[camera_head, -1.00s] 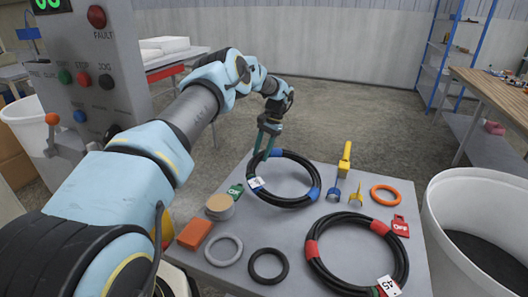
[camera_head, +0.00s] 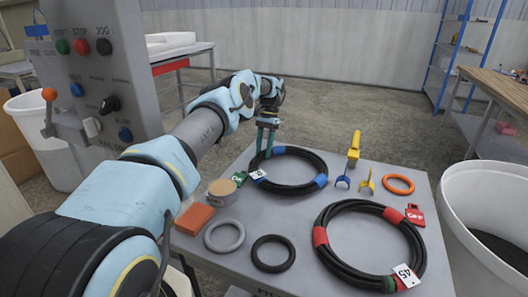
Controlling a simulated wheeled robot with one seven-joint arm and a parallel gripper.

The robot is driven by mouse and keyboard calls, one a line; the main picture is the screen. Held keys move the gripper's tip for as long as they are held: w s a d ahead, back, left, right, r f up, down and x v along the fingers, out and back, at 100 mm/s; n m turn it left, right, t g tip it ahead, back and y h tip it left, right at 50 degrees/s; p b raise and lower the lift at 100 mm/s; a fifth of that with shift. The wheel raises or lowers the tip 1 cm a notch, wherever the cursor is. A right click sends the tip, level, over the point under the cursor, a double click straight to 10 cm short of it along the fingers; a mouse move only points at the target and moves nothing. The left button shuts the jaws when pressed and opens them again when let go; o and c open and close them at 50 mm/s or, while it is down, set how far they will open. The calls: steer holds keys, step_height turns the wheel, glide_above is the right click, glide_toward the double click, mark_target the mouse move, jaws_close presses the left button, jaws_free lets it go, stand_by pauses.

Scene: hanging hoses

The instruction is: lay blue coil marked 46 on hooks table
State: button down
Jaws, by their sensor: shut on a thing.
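The black coil with blue bands (camera_head: 320,181) is at the back left of the grey table (camera_head: 305,222), its white tag (camera_head: 257,174) too small to read surely. My gripper (camera_head: 267,152) points down and is shut on the coil's far left rim. The coil looks level and at or very near the tabletop; I cannot tell whether all of it touches. Yellow and blue hooks (camera_head: 343,181) stand just right of it.
A red-banded coil (camera_head: 321,236) tagged 45 lies front right. A grey ring (camera_head: 224,235), black ring (camera_head: 273,253), tape roll (camera_head: 222,191), orange block (camera_head: 194,219) and orange ring (camera_head: 398,184) lie around. A white bin (camera_head: 465,190) stands right of the table.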

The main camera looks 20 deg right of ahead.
steer(key=shift+c, duration=1.7)
jaws_free()
